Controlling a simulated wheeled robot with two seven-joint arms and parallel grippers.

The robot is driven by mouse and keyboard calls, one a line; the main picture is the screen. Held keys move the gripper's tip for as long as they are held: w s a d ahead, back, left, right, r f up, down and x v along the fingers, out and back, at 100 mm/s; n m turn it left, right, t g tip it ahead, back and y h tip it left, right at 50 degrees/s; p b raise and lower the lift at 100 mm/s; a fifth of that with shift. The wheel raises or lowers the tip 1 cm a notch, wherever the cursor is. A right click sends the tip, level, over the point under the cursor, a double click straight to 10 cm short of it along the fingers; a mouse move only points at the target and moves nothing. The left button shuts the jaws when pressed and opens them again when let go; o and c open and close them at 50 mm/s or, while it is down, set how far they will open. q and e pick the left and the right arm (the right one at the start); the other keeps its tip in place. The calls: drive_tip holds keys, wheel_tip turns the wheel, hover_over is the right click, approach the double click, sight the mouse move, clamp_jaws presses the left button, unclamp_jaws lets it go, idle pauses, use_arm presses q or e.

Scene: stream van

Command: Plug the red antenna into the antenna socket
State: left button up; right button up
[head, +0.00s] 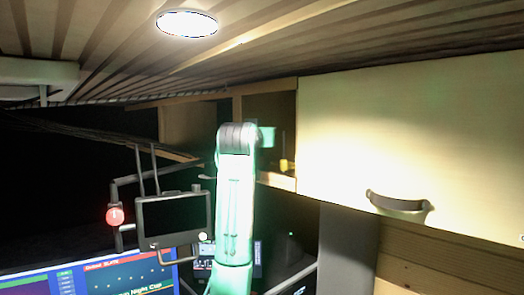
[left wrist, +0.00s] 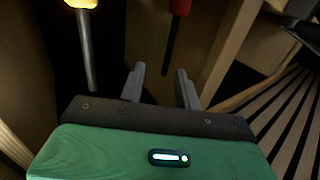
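In the left wrist view a thing with a red upper part and a thin dark rod, which looks like the red antenna (left wrist: 170,45), lies ahead of my left gripper (left wrist: 160,84). Its rod end shows in line with the gap between the fingers; I cannot tell how far beyond them it is. The fingers are apart, with nothing visibly clamped. In the head view my arm rises in the middle to the open cupboard, and its fingers are hidden there. I cannot make out the antenna socket or the red antenna in the head view. My right gripper is not in view.
A yellow-handled tool (left wrist: 88,50) stands left of the red thing. The open cupboard (head: 283,182) adjoins a closed cream cabinet door (head: 400,135) with a handle (head: 398,203). Screens and a small dark monitor (head: 173,217) are lower left. The slatted ceiling is close above.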

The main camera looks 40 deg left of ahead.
use_arm(q)
drive_tip(key=p+x, duration=0.2)
drive_tip(key=x, duration=0.1)
drive_tip(key=p+x, duration=0.2)
drive_tip(key=shift+w+a+p, duration=0.15)
drive_tip(key=shift+a+p, duration=0.2)
drive_tip(key=shift+a, duration=0.2)
clamp_jaws()
